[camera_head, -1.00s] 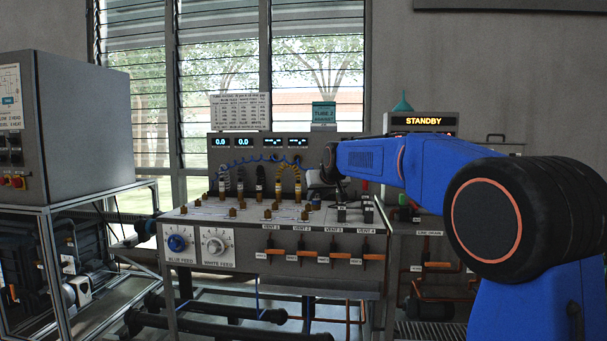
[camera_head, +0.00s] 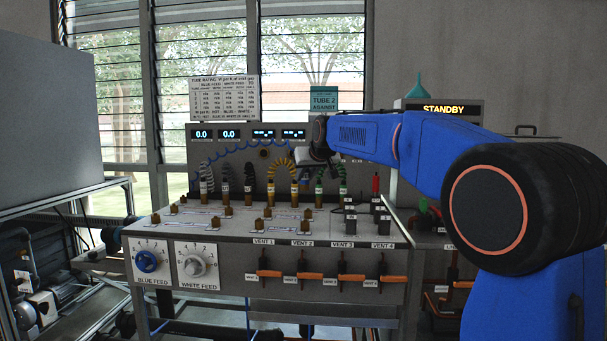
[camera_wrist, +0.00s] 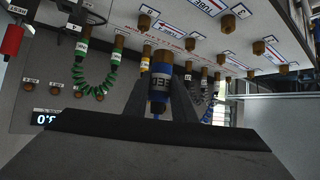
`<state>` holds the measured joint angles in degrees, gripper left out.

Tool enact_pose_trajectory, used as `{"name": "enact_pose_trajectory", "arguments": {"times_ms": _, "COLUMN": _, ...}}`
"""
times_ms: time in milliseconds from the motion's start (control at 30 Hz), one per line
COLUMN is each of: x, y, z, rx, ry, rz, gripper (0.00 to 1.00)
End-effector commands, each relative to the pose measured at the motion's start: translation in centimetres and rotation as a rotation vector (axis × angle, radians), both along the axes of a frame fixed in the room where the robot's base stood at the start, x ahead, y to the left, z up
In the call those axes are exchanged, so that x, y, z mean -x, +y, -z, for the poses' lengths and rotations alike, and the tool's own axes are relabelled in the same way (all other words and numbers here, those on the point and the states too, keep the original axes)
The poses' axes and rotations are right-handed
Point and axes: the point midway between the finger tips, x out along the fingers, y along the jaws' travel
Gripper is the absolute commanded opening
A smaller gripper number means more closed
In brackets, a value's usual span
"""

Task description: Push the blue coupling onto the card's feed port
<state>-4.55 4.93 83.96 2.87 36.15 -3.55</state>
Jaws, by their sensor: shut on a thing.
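In the wrist view, my gripper (camera_wrist: 158,100) is shut on the blue coupling (camera_wrist: 160,82), which has a white lettered band. A brass end (camera_wrist: 162,58) shows just past its blue collar; I cannot tell whether it is part of the coupling or a port. In the head view, my gripper (camera_head: 312,160) is over the back of the bench (camera_head: 240,228); the coupling is hard to make out there. The teal card (camera_head: 323,98) reads "TUBE 2 AGAINST"; its smaller text is unreadable. Several brass ports (camera_head: 268,212) stand upright on the bench top.
Coiled hoses, including a yellow one (camera_head: 270,190) and a green one (camera_wrist: 97,82), stand near the back panel. A blue coiled line (camera_head: 240,147) runs across it. Orange vent handles (camera_head: 310,276) line the front. A sign (camera_head: 442,109) reads "STANDBY". A grey cabinet (camera_head: 50,130) stands left.

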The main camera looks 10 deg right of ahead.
Motion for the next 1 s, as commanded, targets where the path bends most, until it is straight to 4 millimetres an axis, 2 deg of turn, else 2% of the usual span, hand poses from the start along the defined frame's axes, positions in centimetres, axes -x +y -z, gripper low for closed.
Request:
{"name": "enact_pose_trajectory", "arguments": {"times_ms": 767, "x": 0.0, "y": 0.0, "z": 7.1, "rx": 0.0, "ry": 0.001, "rz": 0.0, "gripper": 0.0}}
{"name": "enact_pose_trajectory", "arguments": {"times_ms": 1000, "x": 0.1, "y": 0.0, "z": 7.2, "rx": 0.0, "ry": -0.001, "rz": 0.0, "gripper": 0.0}}
